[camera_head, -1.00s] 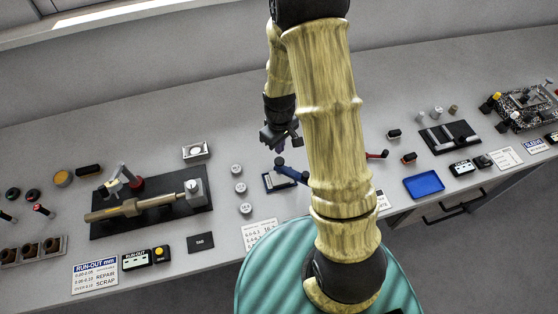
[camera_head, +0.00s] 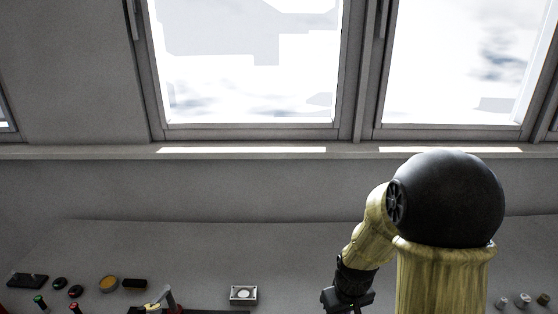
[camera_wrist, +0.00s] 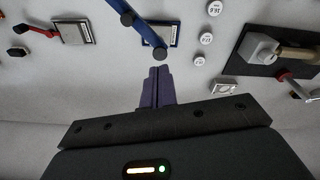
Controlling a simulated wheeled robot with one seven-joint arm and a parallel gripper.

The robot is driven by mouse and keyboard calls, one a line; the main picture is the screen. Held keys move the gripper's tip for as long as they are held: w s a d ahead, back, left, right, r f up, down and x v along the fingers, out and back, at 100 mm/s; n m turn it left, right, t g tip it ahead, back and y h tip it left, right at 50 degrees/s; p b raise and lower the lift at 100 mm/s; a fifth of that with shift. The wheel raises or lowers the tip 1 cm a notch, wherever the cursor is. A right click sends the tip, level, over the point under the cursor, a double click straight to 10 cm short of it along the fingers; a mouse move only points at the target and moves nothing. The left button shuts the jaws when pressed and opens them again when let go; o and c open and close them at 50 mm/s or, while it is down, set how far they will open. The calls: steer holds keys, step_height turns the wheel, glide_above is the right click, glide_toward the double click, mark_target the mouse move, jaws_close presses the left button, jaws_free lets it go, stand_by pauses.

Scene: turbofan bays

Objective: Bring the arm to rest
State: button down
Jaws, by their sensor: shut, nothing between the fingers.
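My arm stands at the right of the head view, with its black elbow joint high in front of the wall. My gripper (camera_wrist: 157,72) shows in the wrist view with its two dark fingers together and nothing between them. The fingers point towards the bench top, near a blue-handled tool (camera_wrist: 168,36), apparently above the surface. In the head view only the dark gripper body shows at the bottom edge, and the fingertips are not clear.
The wrist view shows white cylinders (camera_wrist: 206,38), a red-handled tool (camera_wrist: 40,30) and a shaft on a black base (camera_wrist: 262,68). In the head view, a small square block (camera_head: 243,294) lies on the bench below the window sill (camera_head: 250,151).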

steer(key=s+r+m+t+b, duration=0.1)
steer(key=s+r+m+b, duration=0.1)
steer(key=s, duration=0.4)
steer(key=shift+s+r+m, duration=0.35)
steer(key=shift+r+m, duration=0.25)
steer(key=shift+r, duration=0.3)
stand_by(0.6)
